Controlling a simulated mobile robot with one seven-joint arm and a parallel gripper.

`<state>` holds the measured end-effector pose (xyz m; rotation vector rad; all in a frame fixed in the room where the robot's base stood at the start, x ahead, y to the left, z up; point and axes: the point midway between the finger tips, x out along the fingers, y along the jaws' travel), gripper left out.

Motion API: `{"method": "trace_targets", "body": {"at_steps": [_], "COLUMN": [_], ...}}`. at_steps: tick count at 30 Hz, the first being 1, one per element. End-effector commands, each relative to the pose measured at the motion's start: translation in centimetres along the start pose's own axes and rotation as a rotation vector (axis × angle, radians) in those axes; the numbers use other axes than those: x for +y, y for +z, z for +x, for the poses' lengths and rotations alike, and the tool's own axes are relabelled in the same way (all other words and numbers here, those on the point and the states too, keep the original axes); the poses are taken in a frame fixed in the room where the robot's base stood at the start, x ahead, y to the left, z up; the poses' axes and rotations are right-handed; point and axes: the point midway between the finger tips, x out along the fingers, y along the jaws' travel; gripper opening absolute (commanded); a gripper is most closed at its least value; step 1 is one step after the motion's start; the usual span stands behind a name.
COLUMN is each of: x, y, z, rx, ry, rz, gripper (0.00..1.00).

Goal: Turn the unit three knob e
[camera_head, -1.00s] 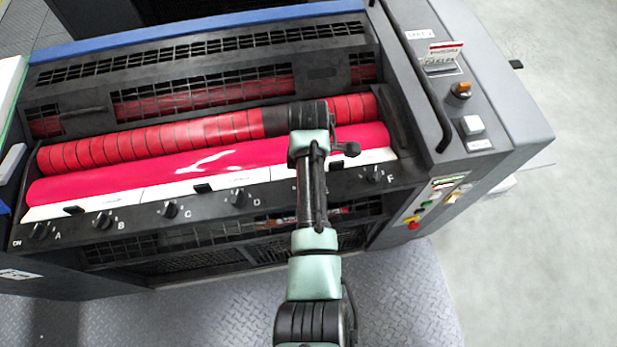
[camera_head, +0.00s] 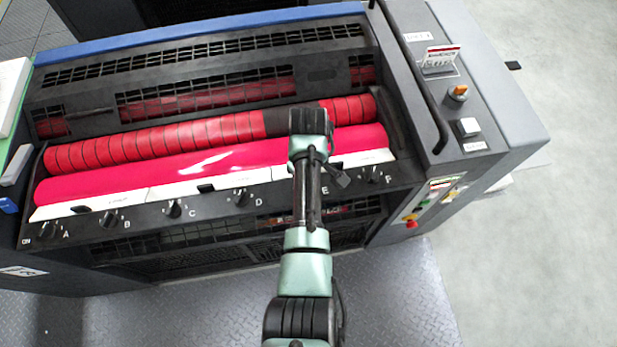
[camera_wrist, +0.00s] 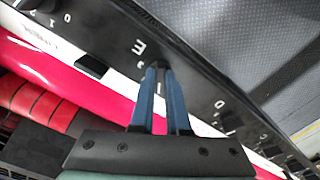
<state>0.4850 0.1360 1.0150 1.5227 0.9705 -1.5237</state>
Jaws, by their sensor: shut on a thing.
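Unit three knob e (camera_wrist: 158,65) is a small dark knob on the black strip, beside the white letter E in the wrist view. My gripper (camera_wrist: 160,70) has its two blue fingers closed around it at their tips. Most of the knob is hidden between the fingers, so its pointer direction cannot be told. In the head view the letter E shows just right of my arm, and my arm hides the knob and the fingertips.
Knob D (camera_head: 240,197) and knob F (camera_head: 372,174) flank the spot on the same strip. The pink roller (camera_head: 110,183) and red segmented roller (camera_head: 150,142) lie behind it. A side console (camera_head: 455,65) stands right. Open floor (camera_head: 575,150) lies beyond.

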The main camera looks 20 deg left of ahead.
Motion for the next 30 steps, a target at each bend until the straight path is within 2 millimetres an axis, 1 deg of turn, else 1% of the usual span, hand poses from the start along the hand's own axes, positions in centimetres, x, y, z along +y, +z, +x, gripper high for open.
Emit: {"method": "trace_targets", "body": {"at_steps": [21,30], "x": [-0.20,-0.23], "y": [-0.12,-0.15], "z": [-0.16,-0.12], "rx": [0.001,0.000], "ry": [0.001,0.001], "rz": [0.667,0.868], "gripper": [0.00,0.00]}}
